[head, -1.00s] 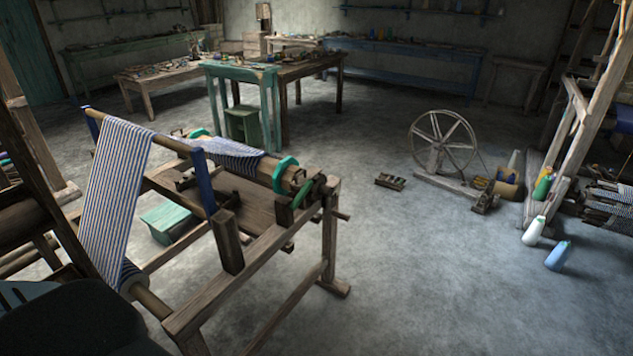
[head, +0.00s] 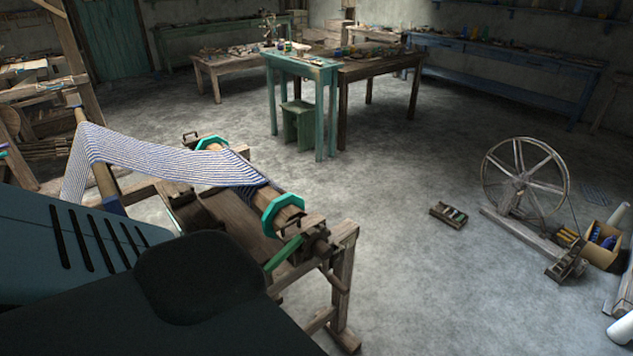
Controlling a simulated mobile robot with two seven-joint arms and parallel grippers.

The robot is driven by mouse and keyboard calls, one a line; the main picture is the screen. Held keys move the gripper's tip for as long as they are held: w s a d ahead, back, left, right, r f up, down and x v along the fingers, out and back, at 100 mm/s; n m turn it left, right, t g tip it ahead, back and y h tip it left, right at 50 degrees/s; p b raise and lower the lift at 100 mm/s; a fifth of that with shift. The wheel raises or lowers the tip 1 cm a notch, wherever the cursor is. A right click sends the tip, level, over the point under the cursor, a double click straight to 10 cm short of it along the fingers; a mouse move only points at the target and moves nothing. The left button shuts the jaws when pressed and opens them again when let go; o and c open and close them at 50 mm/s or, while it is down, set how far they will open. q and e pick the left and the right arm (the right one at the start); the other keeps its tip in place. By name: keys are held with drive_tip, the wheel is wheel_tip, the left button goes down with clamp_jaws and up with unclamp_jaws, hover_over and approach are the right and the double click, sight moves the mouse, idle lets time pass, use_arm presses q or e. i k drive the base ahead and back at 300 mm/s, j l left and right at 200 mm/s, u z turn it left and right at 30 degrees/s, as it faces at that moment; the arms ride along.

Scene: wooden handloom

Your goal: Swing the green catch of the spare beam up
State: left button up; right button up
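A wooden beam (head: 287,217) with teal octagonal flanges (head: 283,213) lies across the loom frame in the head view, left of centre. Striped blue and white cloth (head: 170,160) runs to it. A green bar (head: 284,254), which looks like the catch, sits by the beam's near end, beside a dark bracket. It slants, with its lower end toward the lower left. The large dark teal shape at lower left looks like part of my own body and hides the near part of the loom. Neither of my grippers is in view.
The loom's wooden end post (head: 343,270) stands right of the catch. A green table (head: 305,75) and a green stool (head: 299,121) stand behind. A small box (head: 449,214) and a spinning wheel (head: 525,180) are on the floor at right.

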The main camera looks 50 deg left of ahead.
sight(295, 243)
drive_tip(key=i, duration=2.65)
drive_tip(key=u, duration=3.75)
drive_tip(key=l, duration=0.1)
